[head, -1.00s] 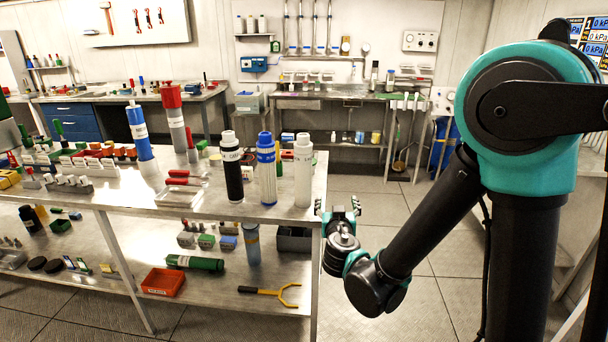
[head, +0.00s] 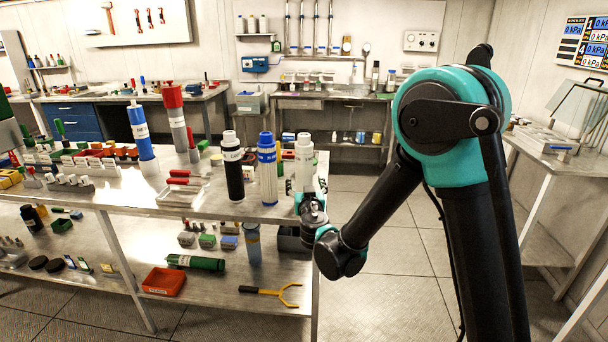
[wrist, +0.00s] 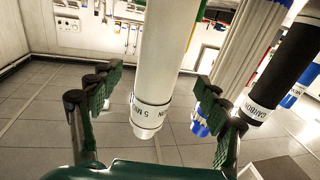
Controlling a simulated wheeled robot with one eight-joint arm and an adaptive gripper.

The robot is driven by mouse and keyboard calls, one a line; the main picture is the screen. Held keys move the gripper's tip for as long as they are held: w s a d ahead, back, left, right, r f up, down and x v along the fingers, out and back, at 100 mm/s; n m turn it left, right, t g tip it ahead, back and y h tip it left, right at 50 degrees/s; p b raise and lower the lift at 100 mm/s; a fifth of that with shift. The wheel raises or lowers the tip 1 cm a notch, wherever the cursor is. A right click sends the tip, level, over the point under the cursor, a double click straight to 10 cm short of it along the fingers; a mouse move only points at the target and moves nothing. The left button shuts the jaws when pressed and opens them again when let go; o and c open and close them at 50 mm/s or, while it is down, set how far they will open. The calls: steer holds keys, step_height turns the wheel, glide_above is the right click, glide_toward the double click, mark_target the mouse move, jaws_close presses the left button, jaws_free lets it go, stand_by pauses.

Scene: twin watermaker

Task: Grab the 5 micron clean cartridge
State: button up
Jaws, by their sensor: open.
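The 5 micron clean cartridge (head: 304,153) is a white upright cylinder near the right end of the workbench's top. In the wrist view the white cartridge (wrist: 162,60) bears a "5 MICRON" label on its end. My gripper (head: 307,188) is open in front of the cartridge's lower part, hiding its base. In the wrist view my gripper (wrist: 157,98) has one finger on each side of the cartridge, with visible gaps. I cannot tell exactly how deep it sits between the fingers.
A blue-capped pleated cartridge (head: 267,172) stands just left of the white one, and a black carbon cartridge (head: 233,170) stands further left. The workbench (head: 195,208) ends just right of the white cartridge. Open floor (head: 390,250) lies to the right of the bench.

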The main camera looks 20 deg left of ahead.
mark_target(305, 178)
steer(key=shift+x, duration=2.8)
steer(key=shift+d+r, duration=0.1)
steer(key=shift+c, duration=0.5)
steer(key=c, duration=1.3)
